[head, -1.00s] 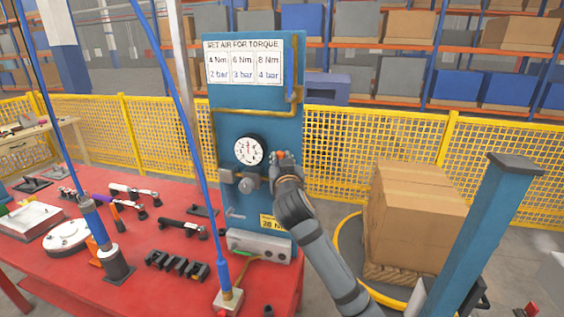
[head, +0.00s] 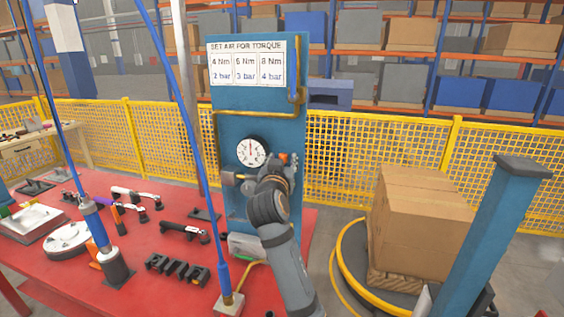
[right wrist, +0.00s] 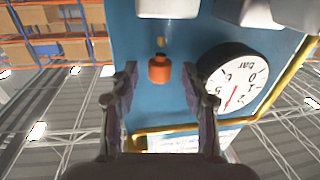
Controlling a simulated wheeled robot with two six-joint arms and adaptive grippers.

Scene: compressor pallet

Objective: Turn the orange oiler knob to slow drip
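The orange oiler knob (right wrist: 160,68) hangs below a pale block against the blue panel in the right wrist view. In the head view a small bit of the orange knob (head: 283,157) shows just past my gripper, right of the gauge. My right gripper (right wrist: 159,82) is open and empty, with one finger on each side of the knob in the picture and a visible gap to both. I cannot tell how deep the knob sits between the fingers. In the head view my right gripper (head: 281,168) covers part of the panel fittings. My left gripper is not in view.
The blue panel (head: 231,125) bears a round gauge (head: 251,152), a torque sign and a yellow pipe (right wrist: 281,93). A red table (head: 142,268) holds several tools. Blue hoses hang at the left. A carton (head: 420,225) stands on a pallet at the right.

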